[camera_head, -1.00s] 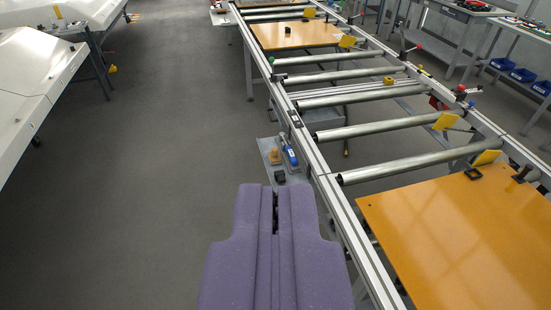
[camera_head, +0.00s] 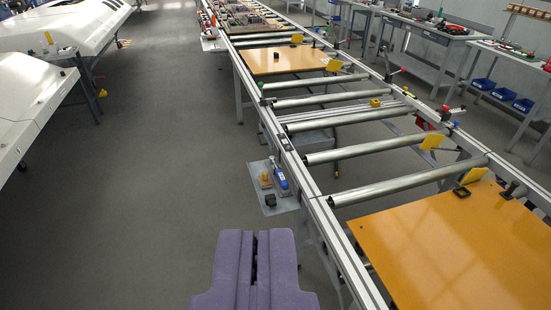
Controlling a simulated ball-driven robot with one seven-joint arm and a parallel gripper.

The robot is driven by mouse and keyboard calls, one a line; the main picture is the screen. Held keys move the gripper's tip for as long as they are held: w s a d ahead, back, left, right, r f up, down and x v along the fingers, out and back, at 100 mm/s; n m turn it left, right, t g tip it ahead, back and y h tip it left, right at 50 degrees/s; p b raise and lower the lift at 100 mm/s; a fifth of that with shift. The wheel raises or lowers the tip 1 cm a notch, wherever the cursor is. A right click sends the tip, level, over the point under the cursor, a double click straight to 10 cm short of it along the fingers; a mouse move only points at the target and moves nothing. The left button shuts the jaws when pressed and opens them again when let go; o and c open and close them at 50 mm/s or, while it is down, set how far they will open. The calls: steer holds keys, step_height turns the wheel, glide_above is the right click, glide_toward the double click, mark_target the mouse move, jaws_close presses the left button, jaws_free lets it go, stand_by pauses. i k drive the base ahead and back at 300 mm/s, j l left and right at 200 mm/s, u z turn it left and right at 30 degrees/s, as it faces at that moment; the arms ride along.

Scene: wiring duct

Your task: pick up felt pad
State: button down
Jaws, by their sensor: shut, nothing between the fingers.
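My gripper (camera_head: 255,236) shows as two purple fingers at the bottom middle. It is shut, with only a thin dark seam between the fingers, and it holds nothing. I cannot tell for certain which thing is the felt pad. A small dark block (camera_head: 270,200) lies on the grey side shelf (camera_head: 288,205), a little beyond my fingertips in the picture and apart from them. A flat black piece (camera_head: 461,193) lies on the near orange board (camera_head: 440,245) to the right. Another small dark thing (camera_head: 276,56) is on the far orange board (camera_head: 262,66).
A wooden-coloured tool (camera_head: 265,179) and a blue-and-white bottle-like item (camera_head: 278,178) stand on the shelf. The long roller frame (camera_head: 322,213) runs beside it on the right. White panels (camera_head: 35,90) on stands are at left. The grey floor (camera_head: 140,200) between is clear.

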mark_target(265, 181)
steer(key=i+l+u, duration=0.1)
steer(key=i+u, duration=0.25)
steer(key=i, duration=2.8)
